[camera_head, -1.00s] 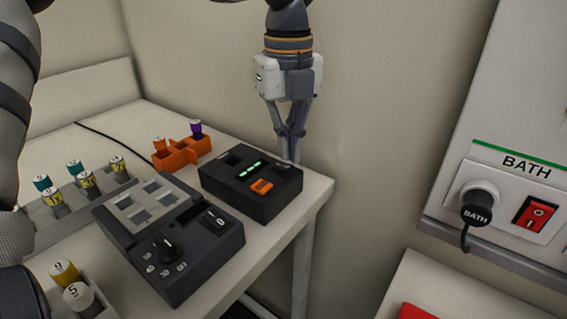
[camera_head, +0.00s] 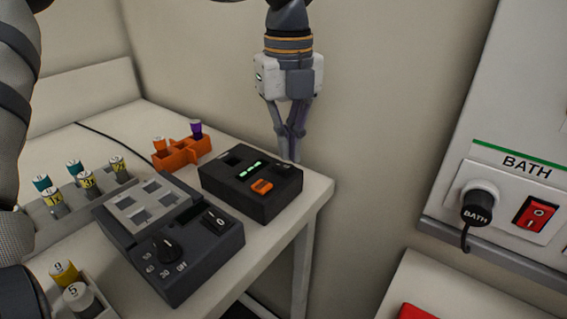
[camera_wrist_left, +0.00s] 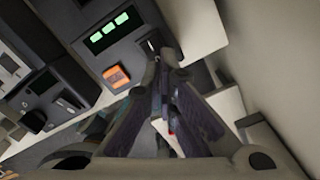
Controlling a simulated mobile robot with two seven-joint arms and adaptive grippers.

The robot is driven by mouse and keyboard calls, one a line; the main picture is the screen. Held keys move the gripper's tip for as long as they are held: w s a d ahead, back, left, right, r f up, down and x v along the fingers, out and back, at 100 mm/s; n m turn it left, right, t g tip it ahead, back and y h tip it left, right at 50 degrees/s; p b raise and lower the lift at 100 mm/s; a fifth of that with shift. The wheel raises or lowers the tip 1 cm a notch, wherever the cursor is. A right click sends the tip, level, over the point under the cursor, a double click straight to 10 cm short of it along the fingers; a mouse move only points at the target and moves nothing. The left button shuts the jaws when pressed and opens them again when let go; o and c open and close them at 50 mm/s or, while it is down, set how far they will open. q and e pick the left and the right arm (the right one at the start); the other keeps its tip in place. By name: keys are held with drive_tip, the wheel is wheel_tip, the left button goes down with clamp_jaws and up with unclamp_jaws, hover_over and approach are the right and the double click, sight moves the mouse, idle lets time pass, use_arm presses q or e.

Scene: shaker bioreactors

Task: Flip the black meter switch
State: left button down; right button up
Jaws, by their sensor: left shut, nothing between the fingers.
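The black meter (camera_head: 238,205) is a dark box with green lit digits and an orange button, on the white table. Its small black switch (camera_head: 284,165) is at the back right corner of its top, and the position of the switch is too small to tell. My left gripper (camera_head: 291,158) points down, shut and empty, with its fingertips close beside that corner. In the left wrist view the meter (camera_wrist_left: 88,22) is at the top, and the shut fingers (camera_wrist_left: 163,55) overlap its corner near the switch. Whether they touch it cannot be told. My right gripper is not in view.
A dark grey box (camera_head: 205,262) with a dial and a rocker switch stands in front of the meter. An orange rack (camera_head: 182,154) with vials is behind it. More capped vials stand at left. The wall is close behind the gripper. A BATH panel (camera_head: 515,195) is at right.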

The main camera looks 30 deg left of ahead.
sight(287, 167)
use_arm(q)
drive_tip(key=shift+f, duration=1.25)
idle(0.6)
drive_tip(key=shift+r, duration=3.5)
